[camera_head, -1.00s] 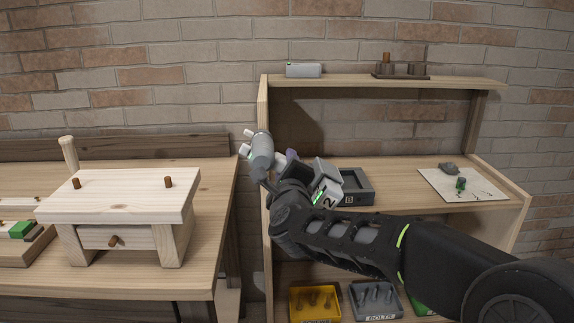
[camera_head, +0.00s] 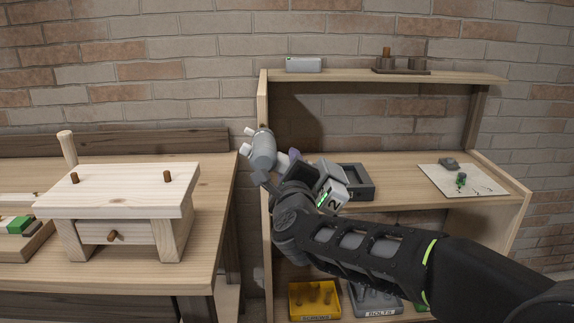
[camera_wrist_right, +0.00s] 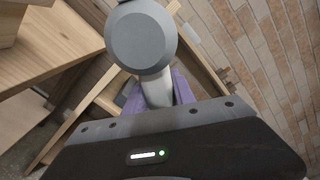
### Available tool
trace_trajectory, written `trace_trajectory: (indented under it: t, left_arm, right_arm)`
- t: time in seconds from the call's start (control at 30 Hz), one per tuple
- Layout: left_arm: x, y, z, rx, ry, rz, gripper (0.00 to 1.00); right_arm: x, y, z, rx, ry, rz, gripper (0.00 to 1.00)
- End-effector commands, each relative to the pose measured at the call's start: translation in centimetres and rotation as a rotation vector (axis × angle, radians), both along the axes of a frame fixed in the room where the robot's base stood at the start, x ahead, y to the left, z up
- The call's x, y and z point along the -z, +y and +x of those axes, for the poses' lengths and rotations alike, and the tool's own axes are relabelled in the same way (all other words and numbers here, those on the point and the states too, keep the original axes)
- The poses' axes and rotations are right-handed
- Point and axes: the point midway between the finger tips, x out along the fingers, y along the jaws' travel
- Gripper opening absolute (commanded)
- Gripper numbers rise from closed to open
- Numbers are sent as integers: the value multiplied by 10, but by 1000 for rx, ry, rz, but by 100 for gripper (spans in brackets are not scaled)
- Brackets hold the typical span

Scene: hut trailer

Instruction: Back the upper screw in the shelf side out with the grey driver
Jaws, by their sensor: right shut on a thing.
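The grey driver (camera_head: 262,150) is held at the left side board (camera_head: 263,103) of the shelf. Its round grey end (camera_wrist_right: 142,45) fills the top middle of the right wrist view. My right gripper (camera_head: 276,157) is shut on the driver, with its purple part (camera_wrist_right: 184,88) beside the grey shaft. The upper screw cannot be made out, and the driver and gripper cover much of that side board. Whether the driver touches a screw cannot be told. My left gripper is not in view.
A workbench (camera_head: 130,277) with a small wooden drawer stand (camera_head: 120,190) is at the left. A dark tray (camera_head: 367,190) and a white sheet (camera_head: 440,184) lie on the middle shelf. Yellow (camera_head: 294,310) and grey (camera_head: 358,306) bins stand below. A brick wall is behind.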

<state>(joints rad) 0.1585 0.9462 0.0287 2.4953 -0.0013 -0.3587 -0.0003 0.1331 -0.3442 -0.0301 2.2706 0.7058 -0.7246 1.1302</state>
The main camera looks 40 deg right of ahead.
Motion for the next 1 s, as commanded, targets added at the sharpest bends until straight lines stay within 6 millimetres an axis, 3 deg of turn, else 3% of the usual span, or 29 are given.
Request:
trace_trajectory:
  t: [0.43,1.0]
  left_arm:
    - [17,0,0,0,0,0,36]
    - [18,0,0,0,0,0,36]
  right_arm:
    - [-2,-27,-63,4,-7,-5,0]
    - [-3,-29,-69,1,-4,-5,0]
